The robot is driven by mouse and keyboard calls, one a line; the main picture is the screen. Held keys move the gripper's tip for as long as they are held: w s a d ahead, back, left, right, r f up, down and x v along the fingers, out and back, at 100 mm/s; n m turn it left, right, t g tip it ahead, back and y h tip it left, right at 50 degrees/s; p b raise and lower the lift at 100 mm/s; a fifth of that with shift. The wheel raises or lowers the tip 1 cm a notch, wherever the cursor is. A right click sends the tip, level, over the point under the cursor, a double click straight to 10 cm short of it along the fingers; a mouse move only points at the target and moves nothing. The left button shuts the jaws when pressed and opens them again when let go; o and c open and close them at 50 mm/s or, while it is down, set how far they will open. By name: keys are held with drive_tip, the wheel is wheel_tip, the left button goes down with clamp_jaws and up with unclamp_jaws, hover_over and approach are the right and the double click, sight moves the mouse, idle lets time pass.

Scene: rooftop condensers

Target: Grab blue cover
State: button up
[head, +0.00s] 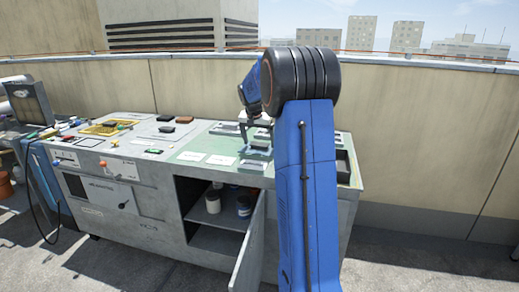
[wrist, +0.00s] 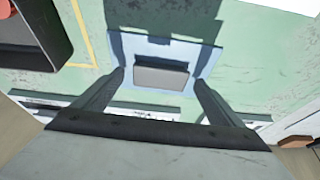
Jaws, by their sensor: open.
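The blue cover is a flat light-blue plate (wrist: 201,62) with a raised grey block as its handle (wrist: 160,77), lying on the green worktop in the wrist view. In the head view the blue cover (head: 257,149) shows small, below my gripper (head: 257,133). In the wrist view my gripper (wrist: 159,80) is open, with one finger on either side of the grey block. A gap shows between each finger and the block. I cannot tell how far above the plate the fingertips are.
The grey-green workbench (head: 130,190) carries other parts and white labels. A dark open tray (head: 343,166) lies at its right end; a dark tray (wrist: 38,35) is upper left in the wrist view. The cabinet door (head: 247,250) hangs open in front, with jars (head: 213,202) inside.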

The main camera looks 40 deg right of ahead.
drive_tip(key=shift+w+d+f, duration=0.1)
drive_tip(key=shift+d+f, duration=0.05)
drive_tip(key=shift+f, duration=0.35)
drive_tip(key=shift+c, duration=0.6)
drive_tip(key=c, duration=1.1)
